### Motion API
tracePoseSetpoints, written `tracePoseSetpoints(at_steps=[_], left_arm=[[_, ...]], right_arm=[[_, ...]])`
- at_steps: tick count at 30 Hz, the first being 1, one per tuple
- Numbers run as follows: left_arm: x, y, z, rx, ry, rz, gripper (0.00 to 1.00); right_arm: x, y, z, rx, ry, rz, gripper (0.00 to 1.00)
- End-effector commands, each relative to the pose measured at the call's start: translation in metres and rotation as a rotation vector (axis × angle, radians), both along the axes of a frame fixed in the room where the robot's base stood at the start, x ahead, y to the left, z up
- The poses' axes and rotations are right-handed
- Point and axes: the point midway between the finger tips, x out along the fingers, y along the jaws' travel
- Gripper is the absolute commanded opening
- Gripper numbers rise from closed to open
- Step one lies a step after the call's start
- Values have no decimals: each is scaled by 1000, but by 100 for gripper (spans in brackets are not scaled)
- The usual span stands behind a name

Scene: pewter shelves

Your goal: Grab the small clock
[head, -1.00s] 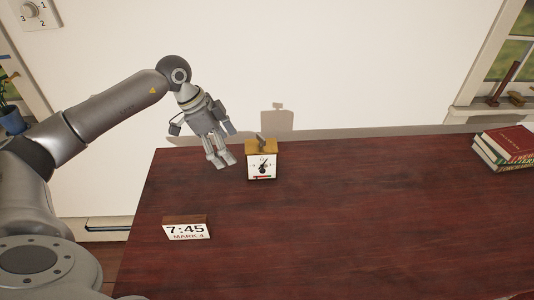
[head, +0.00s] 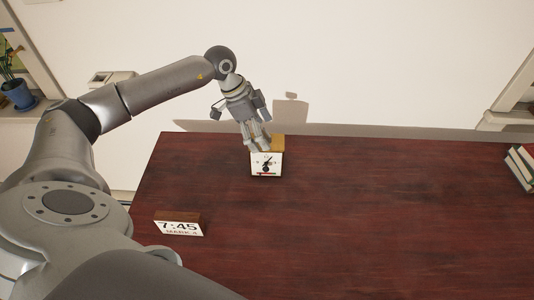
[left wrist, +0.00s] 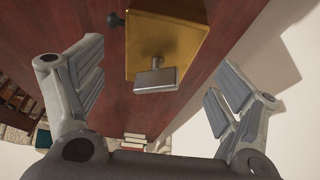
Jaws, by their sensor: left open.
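The small clock (head: 266,164) stands upright near the back edge of the dark red table, with a white face and a gold-coloured case. My left gripper (head: 259,146) is over its top left side in the head view and hides part of the case. In the left wrist view the clock's gold top (left wrist: 172,38) with a grey metal handle (left wrist: 157,76) lies between the open fingers of my left gripper (left wrist: 160,90). I see a gap on both sides of the clock there. My right gripper is not in view.
Books (head: 520,167) lie at the right edge. The wooden table top (head: 360,210) is clear between them. A pale wall (head: 380,60) rises close behind the clock.

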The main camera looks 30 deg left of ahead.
Motion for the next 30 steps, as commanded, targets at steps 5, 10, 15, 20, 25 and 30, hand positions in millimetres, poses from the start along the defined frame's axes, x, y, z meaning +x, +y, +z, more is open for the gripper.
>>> tracePoseSetpoints(at_steps=[5,10,15,20,25,30], left_arm=[[0,-7,-22,-2,4,-2,88],[4,-14,-44,-1,2,0,88],[5,-15,-50,-1,1,1,88],[5,-15,-50,0,1,0,85],[5,-15,-49,0,1,0,63],[5,-15,-49,0,1,0,41]], right_arm=[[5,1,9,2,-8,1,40],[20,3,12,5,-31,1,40],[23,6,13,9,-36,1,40],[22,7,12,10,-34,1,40],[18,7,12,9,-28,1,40],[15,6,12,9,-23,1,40]])
